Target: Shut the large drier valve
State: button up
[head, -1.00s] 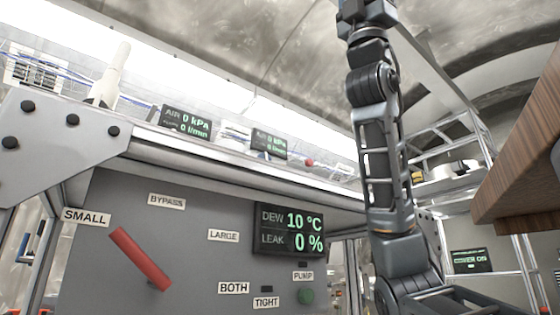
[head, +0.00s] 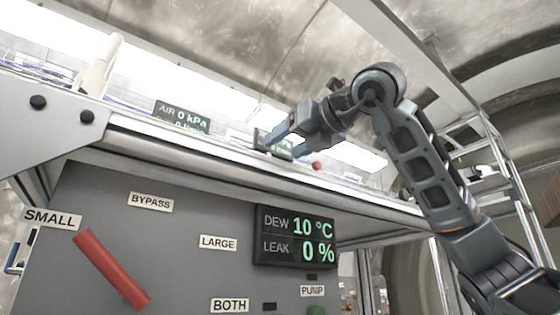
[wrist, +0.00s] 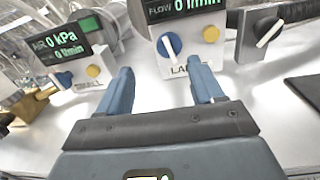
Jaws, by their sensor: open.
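In the wrist view a grey unit carries a label reading LA, partly covered by my right finger. It has a blue round knob (wrist: 168,44) with a white pointer standing nearly upright, and a yellow button (wrist: 211,33). Which part is the large drier valve I cannot tell for sure. My gripper (wrist: 164,86) is open and empty, in front of this unit, with the right finger close to the label; it also shows in the head view (head: 282,144) above the bench. On the panel below, a red lever (head: 112,270) slants near SMALL, and a LARGE label (head: 218,242) is apart from it.
A smaller unit with a blue knob (wrist: 64,79) and yellow button (wrist: 94,72) stands left. A black valve with white handle (wrist: 268,32) is right. The DEW/LEAK display (head: 295,237) reads 10 °C and 0 %. A metal bench edge (head: 200,155) runs below my gripper.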

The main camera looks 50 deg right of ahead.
jog(key=shift+d+f+m+h, duration=0.1)
jog(key=shift+d+m+h, duration=0.2)
jog(key=shift+d, duration=0.2)
jog(key=shift+w+d, duration=0.15)
jog(key=shift+w, duration=0.1)
jog(key=p+x, duration=0.3)
jog(key=x, duration=0.3)
jog(key=shift+w+d, duration=0.1)
jog(key=shift+w, duration=0.4)
